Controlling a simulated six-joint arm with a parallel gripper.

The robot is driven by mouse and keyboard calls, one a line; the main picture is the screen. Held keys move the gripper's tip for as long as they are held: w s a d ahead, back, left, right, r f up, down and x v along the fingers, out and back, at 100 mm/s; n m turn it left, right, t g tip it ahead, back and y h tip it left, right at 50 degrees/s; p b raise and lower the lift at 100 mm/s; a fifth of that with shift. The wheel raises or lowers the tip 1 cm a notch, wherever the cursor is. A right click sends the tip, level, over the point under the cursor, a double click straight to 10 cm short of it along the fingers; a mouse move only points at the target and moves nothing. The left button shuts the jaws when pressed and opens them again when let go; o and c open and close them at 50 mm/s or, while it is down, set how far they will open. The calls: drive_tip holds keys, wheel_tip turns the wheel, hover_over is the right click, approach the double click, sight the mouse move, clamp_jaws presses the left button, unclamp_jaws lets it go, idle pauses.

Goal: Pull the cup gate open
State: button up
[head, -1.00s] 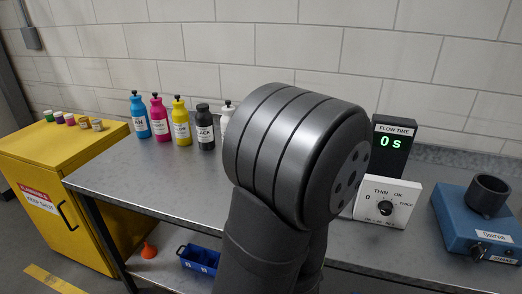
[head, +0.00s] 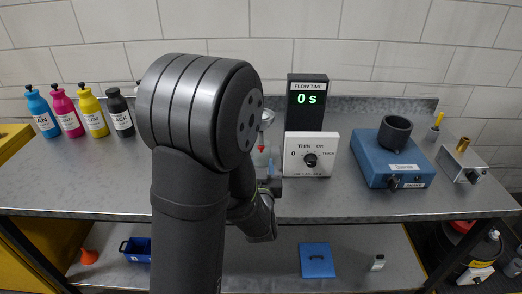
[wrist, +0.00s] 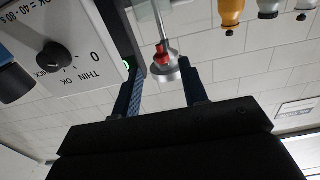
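The flow cup (wrist: 165,74) is a silver metal cup on a stand, seen in the wrist view just beyond my fingers. A red piece (wrist: 161,56), which looks like the cup gate, sits at its outlet. In the head view the cup (head: 267,118) shows partly behind my arm, with a little red (head: 261,149) below it. My gripper (wrist: 160,75) has its two blue fingers spread apart with nothing held. The red piece appears in the gap between the fingers, farther off. Whether the gate is open or closed is too small to tell.
The black flow timer (head: 307,105) reads 0 s, with the white dial box (head: 311,158) before it, close right of my gripper. A blue device (head: 393,160) stands farther right. Coloured bottles (head: 93,112) stand left. The front bench (head: 95,180) is clear.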

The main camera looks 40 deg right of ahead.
sight(261, 152)
drive_tip(key=x, duration=0.8)
drive_tip(key=shift+c, duration=0.2)
clamp_jaws()
